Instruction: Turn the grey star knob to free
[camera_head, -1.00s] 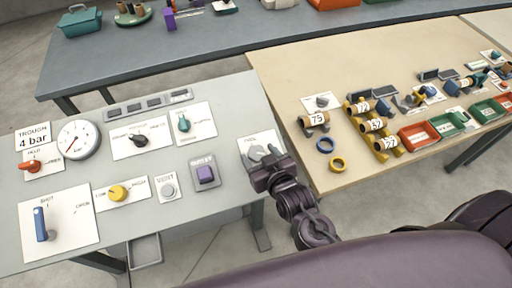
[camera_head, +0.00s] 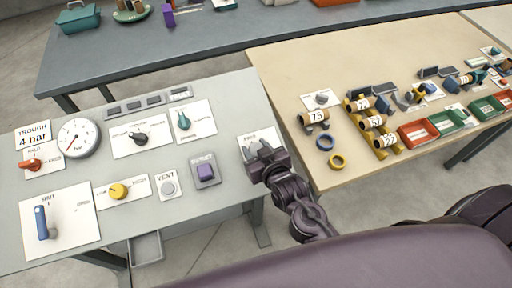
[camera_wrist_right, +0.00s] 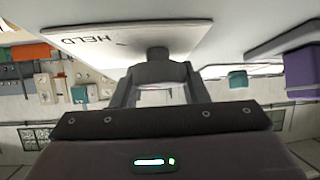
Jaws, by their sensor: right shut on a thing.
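The grey star knob (camera_wrist_right: 158,73) is between the fingers of my right gripper in the right wrist view, on a short stem against a white plate (camera_wrist_right: 110,42). The word HELD is on that plate; no FREE mark can be read. In the head view my right gripper (camera_head: 262,158) is over the lower part of the same plate (camera_head: 259,138) at the right edge of the grey table and hides the knob. My right gripper is shut on the knob. The knob's exact angle cannot be told. My left gripper is not in view.
The grey table (camera_head: 235,115) also carries a purple button (camera_head: 206,172), a yellow knob (camera_head: 119,191), a teal knob (camera_head: 183,121) and a gauge (camera_head: 78,138). A wooden table (camera_head: 290,75) with numbered rolls and bins stands to the right, past a gap.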

